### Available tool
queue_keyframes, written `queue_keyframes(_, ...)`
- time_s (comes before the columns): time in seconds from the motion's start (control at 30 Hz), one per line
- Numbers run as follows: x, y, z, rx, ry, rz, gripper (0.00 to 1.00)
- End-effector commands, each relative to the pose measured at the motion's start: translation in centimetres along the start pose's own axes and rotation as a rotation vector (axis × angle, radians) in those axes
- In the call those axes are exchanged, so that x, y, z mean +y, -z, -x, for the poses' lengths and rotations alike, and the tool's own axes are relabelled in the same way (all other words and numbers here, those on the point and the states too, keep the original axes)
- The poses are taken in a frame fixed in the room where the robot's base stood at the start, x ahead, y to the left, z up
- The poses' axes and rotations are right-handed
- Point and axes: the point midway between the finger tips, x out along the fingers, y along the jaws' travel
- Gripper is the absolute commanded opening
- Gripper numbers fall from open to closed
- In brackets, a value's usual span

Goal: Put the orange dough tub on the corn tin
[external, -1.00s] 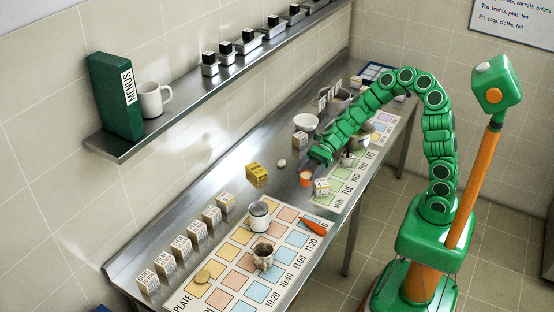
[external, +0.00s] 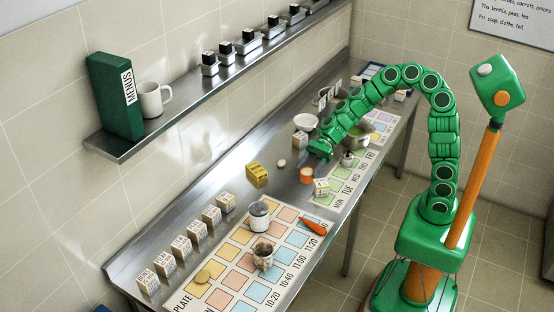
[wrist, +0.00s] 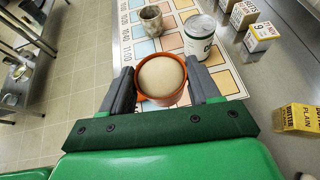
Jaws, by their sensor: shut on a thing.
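The orange dough tub (external: 306,176) is at my gripper (external: 312,162) in the external view. In the wrist view the round orange tub (wrist: 143,91), filled with pale dough, sits between the two grey fingers of my gripper (wrist: 162,84), which are shut on it. A white tin with a green label, which I take for the corn tin (external: 258,216), stands upright on the chart mat, nearer the front left than the tub. It also shows in the wrist view (wrist: 199,38), beyond the tub and to the right. Its label is only partly readable. Nothing stands on its top.
A pale cup (external: 263,260) and a carrot (external: 314,227) are near the tin. A yellow carton (external: 257,174) and an egg-like object (external: 282,163) lie left of the tub. A small white box (external: 321,187) is close beside it. Several boxes (external: 182,250) line the wall side.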

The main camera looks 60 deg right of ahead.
Motion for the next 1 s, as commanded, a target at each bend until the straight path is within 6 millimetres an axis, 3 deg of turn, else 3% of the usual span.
queue_keyframes(0.3, 0.4, -6.3, -3.3, -0.002, -0.073, 0.042, 0.28)
queue_keyframes(0.5, 1.1, -9.4, -4.7, -0.007, -0.108, 0.060, 0.28)
queue_keyframes(0.77, 1.1, -10.7, -5.7, -0.008, -0.124, 0.067, 0.28)
queue_keyframes(1.0, -1.0, -10.4, -7.8, -0.008, -0.123, 0.067, 0.28)
